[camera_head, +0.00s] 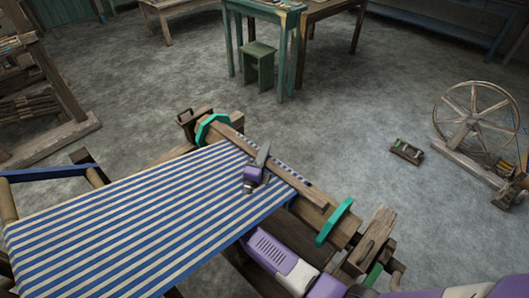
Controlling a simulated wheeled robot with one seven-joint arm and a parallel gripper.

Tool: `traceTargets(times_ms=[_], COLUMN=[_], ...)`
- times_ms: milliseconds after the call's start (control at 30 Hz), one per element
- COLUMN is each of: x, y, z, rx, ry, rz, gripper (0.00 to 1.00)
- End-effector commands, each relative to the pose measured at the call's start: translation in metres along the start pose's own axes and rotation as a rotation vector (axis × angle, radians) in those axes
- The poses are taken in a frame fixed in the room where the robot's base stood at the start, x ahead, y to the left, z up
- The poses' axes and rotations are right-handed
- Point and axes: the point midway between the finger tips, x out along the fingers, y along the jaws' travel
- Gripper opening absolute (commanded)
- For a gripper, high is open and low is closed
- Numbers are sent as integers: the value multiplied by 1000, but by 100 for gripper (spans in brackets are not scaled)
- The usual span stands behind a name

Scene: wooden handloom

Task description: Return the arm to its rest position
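The wooden handloom carries a blue-and-white striped cloth (130,225) stretched toward the lower left. A wooden beam (315,213) runs along the cloth's far right edge, with a teal disc (213,128) near its upper end and another teal disc (335,221) near its lower end. My gripper (263,156), dark grey with a purple part behind it, is over the cloth's edge beside the beam. Its fingers are too small to show whether they are open, or whether they touch the wood. My purple and white arm links show at the lower right.
A spinning wheel (476,117) stands at the right, with a small dark tray-like object (406,151) on the floor left of it. A green stool (258,67) and a green table (262,8) are at the back. The grey floor between is clear.

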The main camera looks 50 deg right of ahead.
Motion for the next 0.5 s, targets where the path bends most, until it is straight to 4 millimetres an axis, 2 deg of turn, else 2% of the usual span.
traceTargets(times_ms=[33,300,500], x=[-15,-60,-75], y=[23,13,9], z=[-11,-5,-2], rx=[-21,-22,-20], ry=[12,0,-9], rz=[32,17,12], gripper=[38,38,38])
